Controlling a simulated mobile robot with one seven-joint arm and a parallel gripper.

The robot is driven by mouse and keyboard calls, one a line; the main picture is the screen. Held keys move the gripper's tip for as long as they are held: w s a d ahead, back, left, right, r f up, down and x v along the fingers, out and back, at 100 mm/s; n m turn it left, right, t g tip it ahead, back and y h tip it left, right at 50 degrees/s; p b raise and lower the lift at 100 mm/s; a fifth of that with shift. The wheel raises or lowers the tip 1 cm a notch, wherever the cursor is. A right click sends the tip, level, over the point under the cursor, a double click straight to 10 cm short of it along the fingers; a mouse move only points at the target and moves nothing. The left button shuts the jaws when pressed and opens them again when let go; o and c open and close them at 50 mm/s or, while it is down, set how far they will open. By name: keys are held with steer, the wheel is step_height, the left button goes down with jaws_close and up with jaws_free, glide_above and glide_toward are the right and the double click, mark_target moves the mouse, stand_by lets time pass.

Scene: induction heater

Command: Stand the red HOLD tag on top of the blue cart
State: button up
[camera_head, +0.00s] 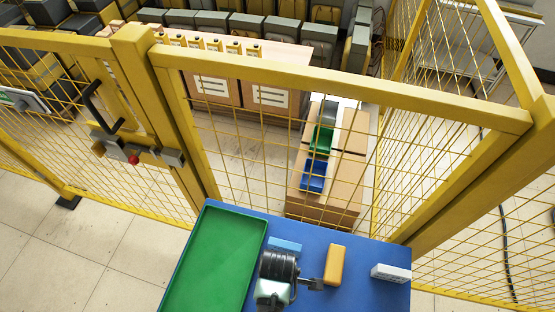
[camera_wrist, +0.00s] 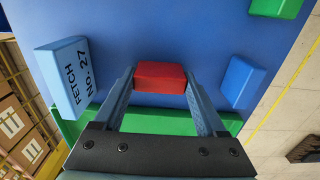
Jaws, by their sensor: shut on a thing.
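The red HOLD tag (camera_wrist: 160,77) sits between the two fingers of my gripper (camera_wrist: 162,88) in the wrist view, which is shut on it. Only a plain red face shows; no lettering is readable. A blue surface fills the view behind it, and I cannot tell whether the tag touches it. In the head view the blue cart (camera_head: 360,296) stands at the bottom centre, with my gripper (camera_head: 314,284) over its top. The tag cannot be made out in that view.
On the cart are a green tray (camera_head: 212,262), a light blue block (camera_head: 285,244), an orange block (camera_head: 335,265) and a white block (camera_head: 390,273). The wrist view shows a pale block marked FETCH NO. 27 (camera_wrist: 66,78). Yellow mesh fencing (camera_head: 350,82) stands behind the cart.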

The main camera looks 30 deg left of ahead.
steer(key=shift+f, duration=0.2)
steer(key=o, duration=1.3)
step_height(320, 180, up, 12)
steer(key=shift+r, duration=0.15)
